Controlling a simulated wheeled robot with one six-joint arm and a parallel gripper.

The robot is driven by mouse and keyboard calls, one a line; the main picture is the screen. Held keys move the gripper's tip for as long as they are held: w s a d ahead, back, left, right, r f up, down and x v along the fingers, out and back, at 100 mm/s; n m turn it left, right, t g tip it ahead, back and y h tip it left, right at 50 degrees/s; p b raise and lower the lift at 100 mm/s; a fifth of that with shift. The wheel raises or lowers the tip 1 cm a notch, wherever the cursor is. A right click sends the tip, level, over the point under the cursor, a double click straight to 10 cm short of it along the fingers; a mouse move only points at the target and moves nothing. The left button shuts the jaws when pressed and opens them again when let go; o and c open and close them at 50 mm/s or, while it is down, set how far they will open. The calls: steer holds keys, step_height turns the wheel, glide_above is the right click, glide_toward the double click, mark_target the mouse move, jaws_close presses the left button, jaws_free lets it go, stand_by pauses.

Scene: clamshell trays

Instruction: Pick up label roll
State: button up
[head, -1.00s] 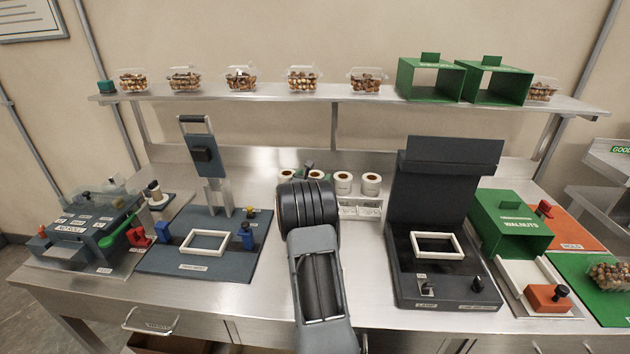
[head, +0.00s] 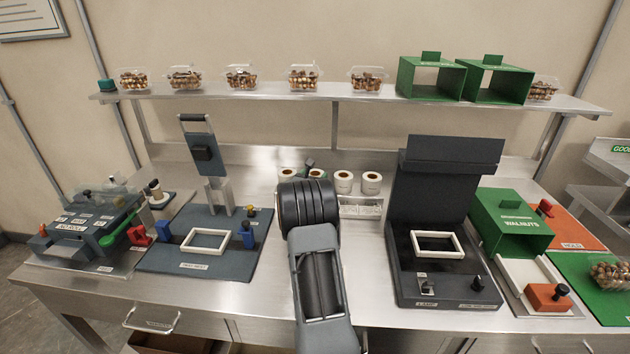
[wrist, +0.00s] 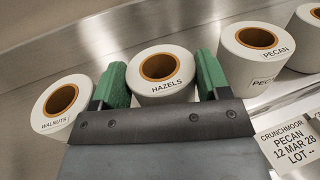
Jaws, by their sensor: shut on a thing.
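My gripper (wrist: 161,84) has green fingers and is shut on a white label roll marked HAZELS (wrist: 161,73), one finger on each side of it. The roll has a brown core. In the head view, my arm hides most of the gripper and this roll. A WALNUTS roll (wrist: 61,103) is just left of the gripper in the wrist view. A PECAN roll (wrist: 258,57) is just right. In the head view, two rolls (head: 343,182) (head: 371,183) stand uncovered to the right of my arm. I cannot tell whether the held roll is clear of its support.
A label card (wrist: 292,146) reading PECAN is below the rolls at right. A dark press (head: 445,225) stands right of my arm, and a blue-grey fixture (head: 205,240) stands left. A shelf (head: 330,98) with clamshells runs above.

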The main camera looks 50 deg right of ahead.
steer(key=shift+r, duration=0.5)
step_height(320, 180, up, 2)
steer(key=shift+r, duration=0.1)
steer(key=a+r+b, duration=0.3)
steer(key=a+r, duration=0.6)
steer(key=a, duration=0.5)
steer(key=shift+s+r, duration=0.35)
steer(key=shift+r, duration=0.05)
steer(key=shift+s+d, duration=0.1)
